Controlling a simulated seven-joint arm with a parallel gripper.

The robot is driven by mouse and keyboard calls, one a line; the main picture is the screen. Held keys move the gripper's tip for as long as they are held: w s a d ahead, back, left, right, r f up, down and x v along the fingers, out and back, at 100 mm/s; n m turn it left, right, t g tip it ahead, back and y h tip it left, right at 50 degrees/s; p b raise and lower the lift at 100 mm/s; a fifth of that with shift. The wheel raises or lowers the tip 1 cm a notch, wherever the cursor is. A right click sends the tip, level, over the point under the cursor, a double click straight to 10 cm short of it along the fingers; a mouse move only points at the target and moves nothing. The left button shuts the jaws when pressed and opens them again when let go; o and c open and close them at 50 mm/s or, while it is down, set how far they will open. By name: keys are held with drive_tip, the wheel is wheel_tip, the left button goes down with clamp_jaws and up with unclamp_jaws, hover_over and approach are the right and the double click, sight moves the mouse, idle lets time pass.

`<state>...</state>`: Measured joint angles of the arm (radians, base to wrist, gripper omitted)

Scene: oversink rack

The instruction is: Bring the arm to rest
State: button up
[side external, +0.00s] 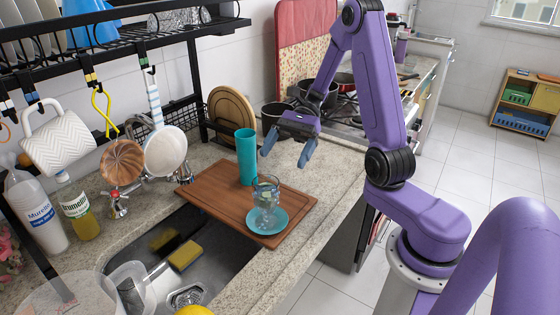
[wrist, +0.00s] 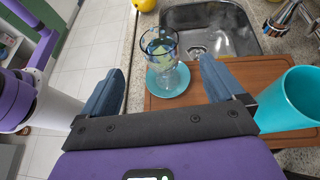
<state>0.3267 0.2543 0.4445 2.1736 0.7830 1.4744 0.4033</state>
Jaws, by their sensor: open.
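My gripper (side external: 288,152) is open and empty. In the side external view it hangs in the air beyond the right back part of the wooden board (side external: 205,190), apart from everything. In the wrist view its two blue fingers (wrist: 160,92) are spread wide, with the clear glass (wrist: 160,50) showing between them farther off. The glass (side external: 266,192) stands upright on a teal saucer (side external: 262,228) on the board. A teal cup (side external: 246,160) stands upright on the board behind the glass; it shows at the right edge in the wrist view (wrist: 290,100).
The sink (side external: 150,245) with a yellow sponge (side external: 186,254) lies left of the board. Pots (side external: 275,113) sit behind my gripper. The air around the gripper is free.

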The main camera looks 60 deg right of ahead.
idle(0.3)
drive_tip(key=s+a+n+h, duration=0.4)
drive_tip(key=s+n+h, duration=0.2)
drive_tip(key=s+n, duration=0.4)
drive_tip(key=s+a+n+t+h, duration=0.1)
drive_tip(key=s+a+n+h, duration=0.3)
drive_tip(key=s+n, duration=0.6)
drive_tip(key=shift+a+r+n+h, duration=0.35)
drive_tip(key=shift+n+h, duration=0.85)
drive_tip(key=shift+n, duration=3.6)
drive_tip(key=shift+s, duration=0.1)
